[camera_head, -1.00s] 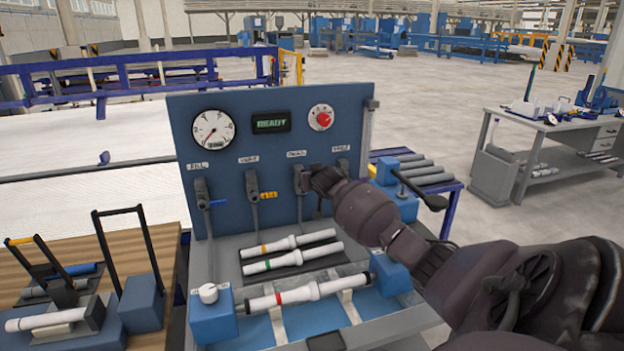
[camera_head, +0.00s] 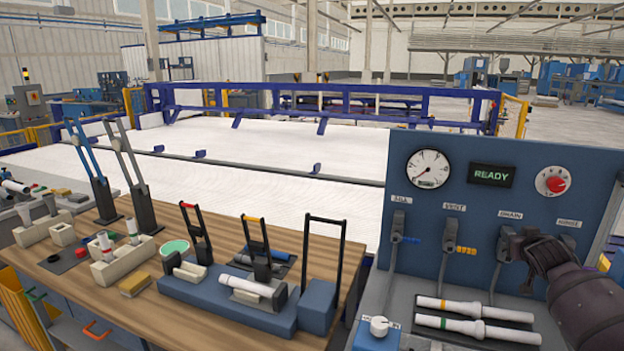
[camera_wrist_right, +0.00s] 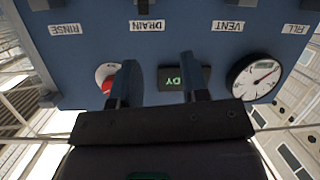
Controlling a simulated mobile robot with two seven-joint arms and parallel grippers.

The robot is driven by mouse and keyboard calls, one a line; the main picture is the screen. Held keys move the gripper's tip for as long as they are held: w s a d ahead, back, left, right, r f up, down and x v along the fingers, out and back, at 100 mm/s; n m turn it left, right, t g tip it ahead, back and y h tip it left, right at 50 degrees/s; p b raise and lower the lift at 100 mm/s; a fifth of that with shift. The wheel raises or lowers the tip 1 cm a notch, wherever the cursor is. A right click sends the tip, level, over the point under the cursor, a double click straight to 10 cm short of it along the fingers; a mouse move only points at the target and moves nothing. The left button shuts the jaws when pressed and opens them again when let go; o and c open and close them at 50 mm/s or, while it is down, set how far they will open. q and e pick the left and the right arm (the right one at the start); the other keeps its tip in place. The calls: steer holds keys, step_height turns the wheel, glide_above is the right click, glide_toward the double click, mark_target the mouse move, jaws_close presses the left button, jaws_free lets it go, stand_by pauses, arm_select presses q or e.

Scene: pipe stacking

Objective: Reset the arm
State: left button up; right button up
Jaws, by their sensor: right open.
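My right arm comes in from the right edge of the head view. My right gripper (camera_head: 515,244) is at the blue panel (camera_head: 480,150), by the valve lever under the DRAIN label (camera_head: 510,216). In the right wrist view the two fingers of the gripper (camera_wrist_right: 159,82) stand apart with nothing between them. The panel (camera_wrist_right: 225,48) fills the background there, upside down. Whether a finger touches the drain lever I cannot tell. My left gripper is not in view.
The panel carries a dial gauge (camera_head: 428,169), a READY display (camera_head: 492,175) and a red knob (camera_head: 553,183). White pipes (camera_head: 478,330) lie below it. A wooden bench (camera_head: 75,290) with upright-handled fixtures stands left. A blue rail frame (camera_head: 330,115) stands behind.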

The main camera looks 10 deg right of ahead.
steer(key=a+f+n+t+y, duration=0.2)
steer(key=a+n+y, duration=0.15)
steer(key=a, duration=0.75)
steer(key=s+a+f+n+y, duration=0.2)
steer(key=s+a+f+n, duration=0.2)
steer(key=s+a+f, duration=0.75)
steer(key=s+a+f+m+g, duration=0.1)
steer(key=s+a+f, duration=0.3)
steer(key=s, duration=0.4)
steer(key=s+a+f+m+g, duration=0.1)
steer(key=s+a+f, duration=0.3)
steer(key=s, duration=0.4)
steer(key=s+a+f+m+g, duration=0.1)
steer(key=s+a+f, duration=0.3)
steer(key=s+f, duration=0.2)
steer(key=shift+s+a+y+b, duration=0.25)
steer(key=shift+s+y+b, duration=0.15)
steer(key=shift+s, duration=0.75)
